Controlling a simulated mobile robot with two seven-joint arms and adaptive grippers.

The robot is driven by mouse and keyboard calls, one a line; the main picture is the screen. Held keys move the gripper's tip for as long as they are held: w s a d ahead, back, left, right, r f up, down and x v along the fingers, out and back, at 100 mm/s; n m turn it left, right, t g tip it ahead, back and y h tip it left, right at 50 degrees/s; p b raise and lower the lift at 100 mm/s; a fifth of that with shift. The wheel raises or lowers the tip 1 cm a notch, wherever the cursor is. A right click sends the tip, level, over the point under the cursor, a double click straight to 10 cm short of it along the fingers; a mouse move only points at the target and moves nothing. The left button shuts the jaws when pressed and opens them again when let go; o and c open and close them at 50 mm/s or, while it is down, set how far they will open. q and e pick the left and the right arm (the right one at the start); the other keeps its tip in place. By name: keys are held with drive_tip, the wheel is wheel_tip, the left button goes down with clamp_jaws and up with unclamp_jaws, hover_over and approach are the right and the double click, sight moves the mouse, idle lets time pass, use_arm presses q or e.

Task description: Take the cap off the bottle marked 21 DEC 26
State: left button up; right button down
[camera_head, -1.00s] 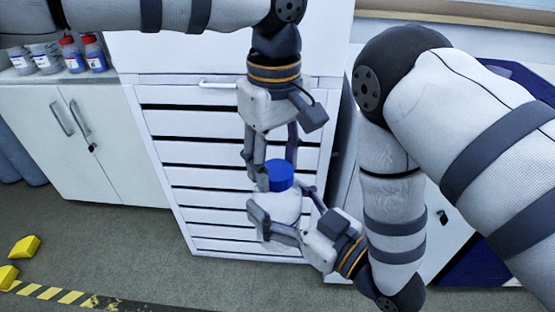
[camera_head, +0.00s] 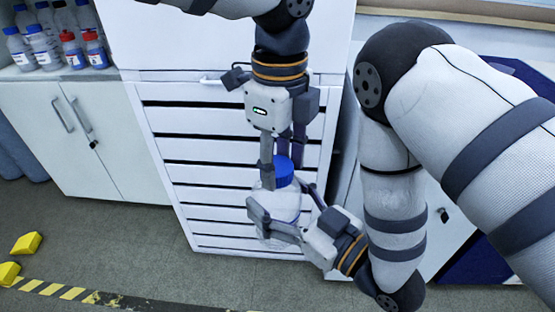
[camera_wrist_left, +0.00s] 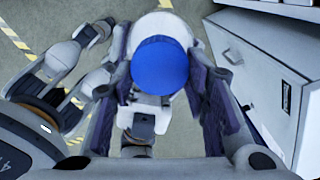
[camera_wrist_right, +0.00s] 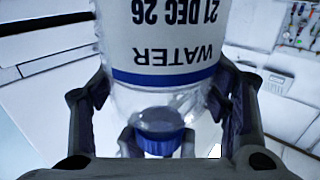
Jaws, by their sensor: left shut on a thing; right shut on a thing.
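The bottle (camera_head: 280,205) is clear with a white label; the right wrist view shows "WATER" and "21 DEC 26" on that label (camera_wrist_right: 165,35), upside down in the picture. Its blue cap (camera_head: 284,170) sits at the bottle's neck and also shows in the left wrist view (camera_wrist_left: 160,65). My right gripper (camera_head: 272,222) is shut on the bottle's body, below the cap. My left gripper (camera_head: 283,172) points down from above and is shut on the cap, one finger at each side. I cannot tell whether the cap has loosened.
A white cabinet with several drawers (camera_head: 235,175) stands behind the grippers. Several bottles with red or blue caps (camera_head: 85,45) stand on a counter at left. Yellow blocks (camera_head: 25,243) and striped tape lie on the grey floor, which is otherwise clear.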

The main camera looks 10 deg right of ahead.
use_arm(q)
drive_tip(key=shift+n, duration=0.4)
drive_tip(key=shift+r, duration=0.15)
drive_tip(key=shift+r, duration=1)
drive_tip(key=shift+r, duration=1.95)
